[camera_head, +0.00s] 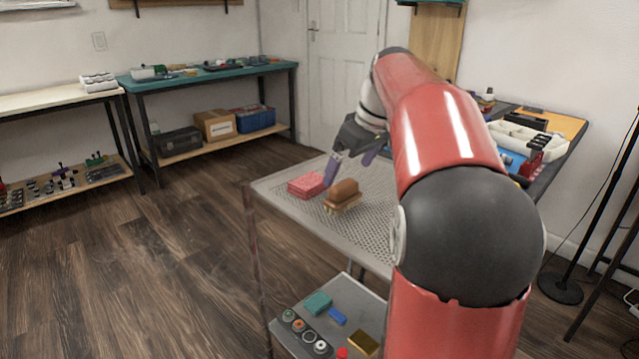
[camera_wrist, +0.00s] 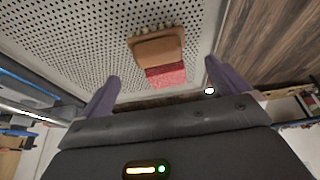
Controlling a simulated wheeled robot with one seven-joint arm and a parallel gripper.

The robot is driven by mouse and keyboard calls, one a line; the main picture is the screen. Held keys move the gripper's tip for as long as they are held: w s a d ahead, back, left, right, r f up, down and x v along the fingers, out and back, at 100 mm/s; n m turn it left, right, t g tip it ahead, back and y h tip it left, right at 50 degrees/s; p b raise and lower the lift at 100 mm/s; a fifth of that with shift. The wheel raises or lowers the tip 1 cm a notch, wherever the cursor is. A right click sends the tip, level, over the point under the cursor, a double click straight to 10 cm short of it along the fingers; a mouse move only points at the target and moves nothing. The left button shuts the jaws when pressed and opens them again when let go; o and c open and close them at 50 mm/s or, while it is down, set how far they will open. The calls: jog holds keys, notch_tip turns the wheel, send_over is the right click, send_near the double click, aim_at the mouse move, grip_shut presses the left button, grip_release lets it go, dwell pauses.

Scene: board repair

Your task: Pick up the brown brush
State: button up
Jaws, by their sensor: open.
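The brown brush (camera_head: 343,192) lies on the perforated top of a cart (camera_head: 285,196), its brown back up and pale bristles along its lower edge. In the wrist view the brush (camera_wrist: 158,48) is ahead of my fingers, above the middle of the picture. A pink-red block (camera_head: 306,184) lies close beside it; in the wrist view it (camera_wrist: 167,75) sits between the brush and my gripper. My gripper (camera_head: 352,162) is over the cart top, above and behind the brush. In the wrist view its two purple fingers (camera_wrist: 161,80) are wide apart with nothing held.
The cart's lower shelf (camera_head: 365,295) holds small coloured blocks and round parts. A teal-topped bench (camera_head: 215,75) stands at the back left. A table with a white tray (camera_head: 525,137) is at the right.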

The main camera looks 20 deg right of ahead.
aim_at(343, 184)
jog(key=x, duration=0.7)
jog(key=shift+d+f, duration=0.1)
jog(key=shift+f, duration=0.25)
jog(key=c, duration=0.9)
jog(key=shift+r, duration=0.2)
notch_tip(343, 184, up, 20)
jog(key=shift+f+p, duration=0.15)
jog(key=shift+p, duration=0.8)
